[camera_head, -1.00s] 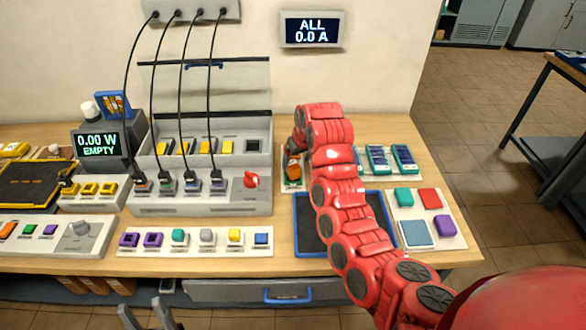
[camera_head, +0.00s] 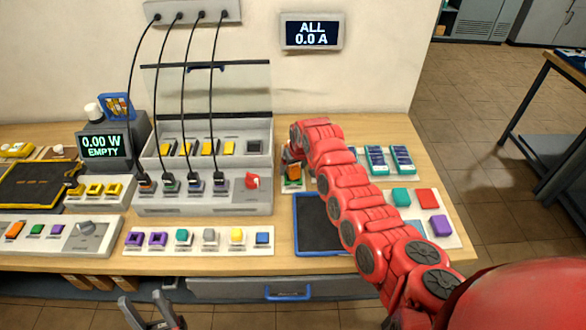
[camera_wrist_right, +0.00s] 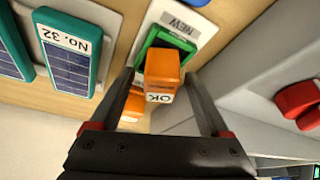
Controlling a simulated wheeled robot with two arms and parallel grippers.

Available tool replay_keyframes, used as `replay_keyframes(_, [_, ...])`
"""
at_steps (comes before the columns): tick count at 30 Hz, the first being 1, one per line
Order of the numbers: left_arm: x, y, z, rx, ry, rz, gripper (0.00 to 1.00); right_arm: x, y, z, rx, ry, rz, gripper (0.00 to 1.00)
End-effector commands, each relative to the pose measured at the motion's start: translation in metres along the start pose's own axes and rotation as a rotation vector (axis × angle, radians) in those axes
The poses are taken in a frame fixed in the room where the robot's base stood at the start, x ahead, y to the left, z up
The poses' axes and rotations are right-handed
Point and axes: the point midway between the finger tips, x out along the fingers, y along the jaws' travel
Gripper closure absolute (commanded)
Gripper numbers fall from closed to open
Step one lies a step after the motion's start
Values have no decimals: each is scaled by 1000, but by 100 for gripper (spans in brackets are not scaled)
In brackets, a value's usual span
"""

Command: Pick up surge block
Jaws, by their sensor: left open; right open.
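An orange block (camera_wrist_right: 163,72) with a white "OK" label, seemingly the surge block, sits at a green frame (camera_wrist_right: 158,42) on a white plate marked "NEW" in the right wrist view. My right gripper (camera_wrist_right: 172,85) is open, with its fingers on either side of this block; I cannot tell if they touch it. A second orange piece (camera_wrist_right: 134,104) shows nearer the left finger. In the head view the orange block (camera_head: 293,171) is beside the grey charger unit, partly hidden by my red right arm. My left gripper (camera_head: 150,314) is open and empty in front of the table.
Blue-and-teal cells (camera_head: 389,160) stand right of my right arm; one marked "No. 32" (camera_wrist_right: 66,52) is close to the gripper. The grey unit with a red knob (camera_head: 252,181) is close on the left. A dark blue-rimmed tray (camera_head: 318,225) lies in front.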

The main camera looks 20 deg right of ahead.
Motion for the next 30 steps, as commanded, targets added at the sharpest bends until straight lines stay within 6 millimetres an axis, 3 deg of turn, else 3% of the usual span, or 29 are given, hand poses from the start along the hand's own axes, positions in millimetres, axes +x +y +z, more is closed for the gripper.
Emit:
replay_keyframes(7, [0,0,0,0,0,0,50,2,0,0,0,0,-1,20])
replay_keyframes(8, [0,0,0,0,0,0,50,1,0,0,0,0,-1,24])
replay_keyframes(21, [0,0,0,0,0,0,50,1,-1,0,0,0,-1,100])
replay_keyframes(30, [0,0,0,0,0,0,50,1,-1,0,0,0,-1,100])
